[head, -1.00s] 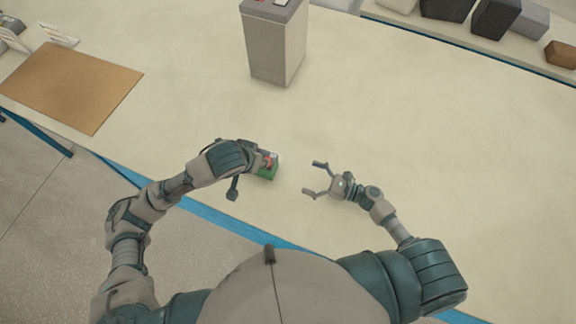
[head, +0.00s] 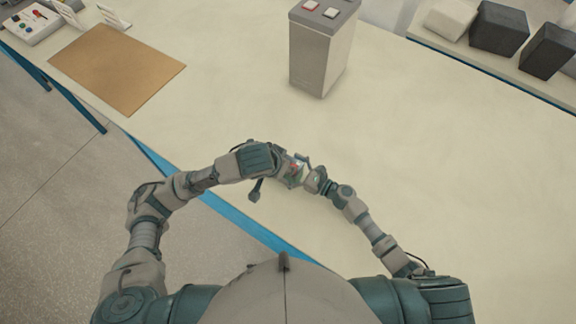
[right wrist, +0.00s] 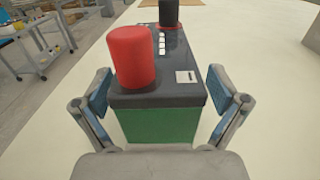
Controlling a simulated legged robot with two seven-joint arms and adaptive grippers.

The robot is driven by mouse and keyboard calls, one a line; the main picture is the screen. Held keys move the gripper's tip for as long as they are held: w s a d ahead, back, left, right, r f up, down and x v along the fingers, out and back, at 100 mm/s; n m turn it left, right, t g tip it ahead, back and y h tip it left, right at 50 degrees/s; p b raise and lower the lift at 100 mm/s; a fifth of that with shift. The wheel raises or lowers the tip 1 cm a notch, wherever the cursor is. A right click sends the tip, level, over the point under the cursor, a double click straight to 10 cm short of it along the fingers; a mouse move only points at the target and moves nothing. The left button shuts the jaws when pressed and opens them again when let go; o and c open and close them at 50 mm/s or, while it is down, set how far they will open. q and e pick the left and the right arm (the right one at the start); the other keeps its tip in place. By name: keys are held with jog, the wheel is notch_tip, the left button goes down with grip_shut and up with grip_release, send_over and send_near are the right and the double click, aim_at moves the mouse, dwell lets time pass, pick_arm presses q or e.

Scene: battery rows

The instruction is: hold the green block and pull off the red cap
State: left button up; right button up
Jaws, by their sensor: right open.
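The green block (right wrist: 158,125) has a dark grey top and shows up close in the right wrist view. The red cap (right wrist: 131,57) stands upright on the near left of that top. In the head view the block (head: 296,170) is small and mostly hidden between my two hands. My right gripper (right wrist: 160,80) is open, with one finger on each side of the block's near end; the red cap stands between and beyond them. My left gripper (head: 285,166) is at the block's left side in the head view; its fingers are too hidden to judge.
A black cap (right wrist: 168,13) with a red ring at its base stands at the block's far end. A grey box with buttons (head: 320,55) stands behind on the pale table (head: 420,170). A brown mat (head: 115,70) lies at the left.

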jog(key=shift+w+a, duration=0.15)
jog(key=shift+a, duration=0.15)
jog(key=c, duration=1.8)
